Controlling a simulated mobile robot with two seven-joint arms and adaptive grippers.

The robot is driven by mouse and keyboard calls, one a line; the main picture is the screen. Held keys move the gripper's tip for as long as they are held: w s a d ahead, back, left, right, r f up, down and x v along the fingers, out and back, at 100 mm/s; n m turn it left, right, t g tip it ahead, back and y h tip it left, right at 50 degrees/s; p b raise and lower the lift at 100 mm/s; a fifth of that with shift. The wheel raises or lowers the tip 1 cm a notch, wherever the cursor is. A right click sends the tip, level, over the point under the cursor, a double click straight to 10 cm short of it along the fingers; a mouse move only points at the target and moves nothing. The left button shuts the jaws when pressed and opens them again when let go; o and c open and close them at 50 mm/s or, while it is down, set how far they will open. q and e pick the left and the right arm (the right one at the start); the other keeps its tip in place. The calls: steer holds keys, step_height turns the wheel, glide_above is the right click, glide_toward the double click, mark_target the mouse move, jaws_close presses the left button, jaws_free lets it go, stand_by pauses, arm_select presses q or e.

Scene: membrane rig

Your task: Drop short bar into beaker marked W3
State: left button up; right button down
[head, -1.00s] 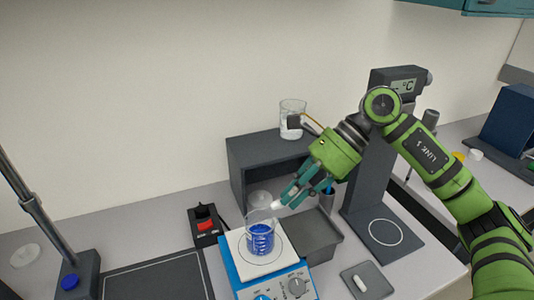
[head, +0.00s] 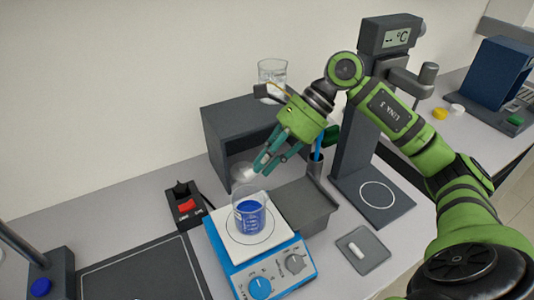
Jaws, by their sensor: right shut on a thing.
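A glass beaker (head: 249,216) with blue liquid stands upright on the white top of a blue stirrer hotplate (head: 262,262). I cannot read a W3 mark on it. My right gripper (head: 262,168), with teal fingers, is above and slightly right of the beaker's mouth, pointing down-left and apart from it. It is shut on the short bar, which is hard to make out between the fingertips. Another white bar (head: 357,250) lies on a small grey tray (head: 372,262) at the right. My left gripper is not in view.
Another glass beaker (head: 272,72) stands on the dark shelf box (head: 228,118) behind the gripper. A grey bin (head: 302,205) is right of the hotplate. A tall stand with a °C display (head: 397,38) rises behind. A black holder with a red part (head: 186,206) is at left.

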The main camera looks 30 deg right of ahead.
steer(key=shift+f, duration=0.25)
steer(key=c, duration=1.2)
jaws_free()
steer(key=shift+s, duration=0.1)
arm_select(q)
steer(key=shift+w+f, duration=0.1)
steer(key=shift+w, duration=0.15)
arm_select(e)
steer(key=shift+o, duration=0.2)
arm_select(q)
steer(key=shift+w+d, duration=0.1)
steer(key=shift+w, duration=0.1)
arm_select(e)
steer(key=v, duration=1.2)
